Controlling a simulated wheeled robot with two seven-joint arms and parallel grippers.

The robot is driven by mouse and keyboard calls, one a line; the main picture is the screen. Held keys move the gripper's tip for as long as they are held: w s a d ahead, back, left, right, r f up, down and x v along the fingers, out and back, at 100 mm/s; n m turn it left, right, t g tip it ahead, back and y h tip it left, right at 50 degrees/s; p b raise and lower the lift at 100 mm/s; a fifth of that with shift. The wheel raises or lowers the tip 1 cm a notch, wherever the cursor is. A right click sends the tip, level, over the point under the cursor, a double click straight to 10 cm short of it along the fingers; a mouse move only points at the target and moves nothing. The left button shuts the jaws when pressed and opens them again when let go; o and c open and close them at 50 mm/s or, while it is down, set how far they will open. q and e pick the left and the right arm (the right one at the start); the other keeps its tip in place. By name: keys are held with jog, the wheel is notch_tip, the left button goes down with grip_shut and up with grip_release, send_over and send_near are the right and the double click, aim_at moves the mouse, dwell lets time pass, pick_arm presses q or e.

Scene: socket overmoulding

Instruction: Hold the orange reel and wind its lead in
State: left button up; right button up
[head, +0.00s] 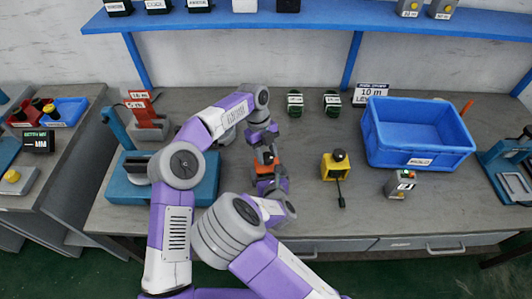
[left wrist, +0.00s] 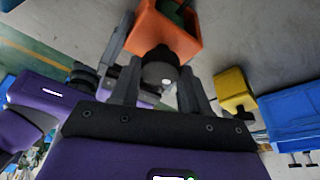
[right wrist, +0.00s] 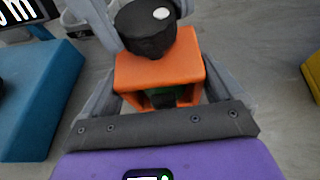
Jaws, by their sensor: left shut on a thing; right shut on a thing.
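The orange reel (head: 267,168) stands on the bench between my two grippers, partly hidden by them in the head view. It is an open orange frame with something dark green inside and a black knob on top. My right gripper (right wrist: 160,75) is shut on the frame of the orange reel (right wrist: 155,72), a finger at each side. My left gripper (left wrist: 160,85) comes from above and is shut on the black knob (left wrist: 160,68). The knob, with a white dot, also shows in the right wrist view (right wrist: 146,30). I cannot make out the orange reel's lead.
A yellow reel (head: 335,168) with a black-ended lead (head: 341,201) stands to the right. A blue machine (head: 205,188) is close on the left.

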pick_arm(q)
jog(key=shift+s+d+f+m+g, duration=0.1)
jog(key=shift+m+g, duration=0.05)
jog(key=shift+m, duration=0.3)
jog(key=shift+s+d+f+m+g, duration=0.1)
jog(key=shift+m+g, duration=0.05)
jog(key=shift+m, duration=0.3)
pick_arm(e)
jog(key=shift+f, duration=0.15)
pick_arm(q)
jog(key=shift+y, duration=0.3)
jog(key=o, duration=1.1)
jog(key=shift+w+r, duration=0.1)
jog(key=shift+a, duration=0.1)
jog(key=shift+w+r, duration=0.1)
jog(key=shift+v, duration=3.7)
pick_arm(e)
jog(key=o, duration=0.7)
jog(key=shift+c, duration=0.2)
